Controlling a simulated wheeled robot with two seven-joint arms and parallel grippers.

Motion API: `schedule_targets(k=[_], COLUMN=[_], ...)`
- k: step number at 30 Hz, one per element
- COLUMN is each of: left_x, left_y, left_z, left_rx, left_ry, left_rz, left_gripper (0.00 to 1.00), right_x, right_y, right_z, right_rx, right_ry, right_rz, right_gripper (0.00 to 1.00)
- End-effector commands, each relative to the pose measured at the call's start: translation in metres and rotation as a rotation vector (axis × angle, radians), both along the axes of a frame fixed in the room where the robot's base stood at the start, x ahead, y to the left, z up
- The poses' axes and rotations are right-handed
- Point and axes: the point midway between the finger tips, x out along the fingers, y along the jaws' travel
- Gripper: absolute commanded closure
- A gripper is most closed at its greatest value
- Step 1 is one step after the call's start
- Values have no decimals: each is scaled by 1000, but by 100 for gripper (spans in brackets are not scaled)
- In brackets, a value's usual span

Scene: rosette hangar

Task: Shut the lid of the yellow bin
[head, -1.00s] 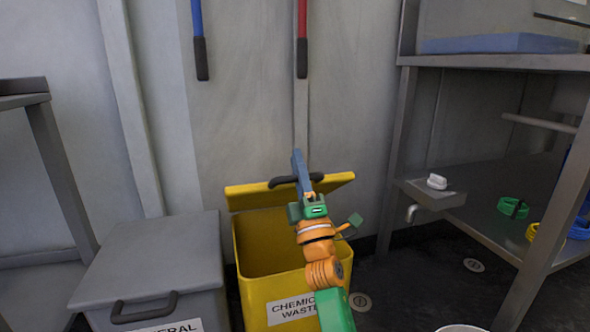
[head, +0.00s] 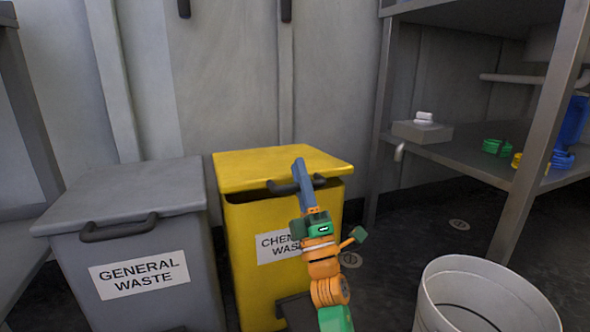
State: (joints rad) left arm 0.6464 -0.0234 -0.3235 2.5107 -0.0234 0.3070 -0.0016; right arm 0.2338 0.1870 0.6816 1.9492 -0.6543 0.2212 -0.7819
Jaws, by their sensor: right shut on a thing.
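The yellow bin (head: 248,285) stands against the wall, with a chemical waste label on its front, partly covered by my arm. Its yellow lid (head: 255,166) is lowered almost flat over the top. A dark gap shows between the lid's front edge and the bin's rim. The lid's dark handle (head: 279,188) is at the front edge. My right gripper (head: 303,176) is shut on this handle, its blue fingers reaching up across the front of the lid. My left gripper is not in view.
A grey general waste bin (head: 132,188) with its lid down stands close to the left. A white bucket (head: 486,290) is on the floor at lower right. A metal shelf unit (head: 477,159) with small items stands at right. Dark floor lies between.

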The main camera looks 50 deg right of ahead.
Motion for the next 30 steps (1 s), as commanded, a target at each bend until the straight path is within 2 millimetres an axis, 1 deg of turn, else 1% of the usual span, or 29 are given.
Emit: schedule_targets(k=[1, 6, 9, 23, 24, 26, 27, 30], left_x=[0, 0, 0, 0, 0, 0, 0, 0], left_y=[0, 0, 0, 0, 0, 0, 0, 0], left_z=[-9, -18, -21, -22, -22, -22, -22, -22], left_rx=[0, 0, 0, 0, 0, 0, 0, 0], left_ry=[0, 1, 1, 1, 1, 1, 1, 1], left_rz=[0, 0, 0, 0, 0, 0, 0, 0], left_gripper=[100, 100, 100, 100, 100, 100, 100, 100], right_x=[-4, -6, -6, -7, -7, -7, -6, -6], right_y=[3, 4, 4, 5, 5, 4, 4, 4], right_z=[-7, -21, -24, -26, -26, -27, -27, -28], right_rx=[-11, -11, -13, -13, -13, -11, -11, -9], right_ry=[-12, -13, -14, -14, -14, -13, -12, -10], right_rz=[3, 2, 3, 3, 3, 2, 2, 2], right_gripper=[100, 100, 100, 100, 78, 62, 52, 52])
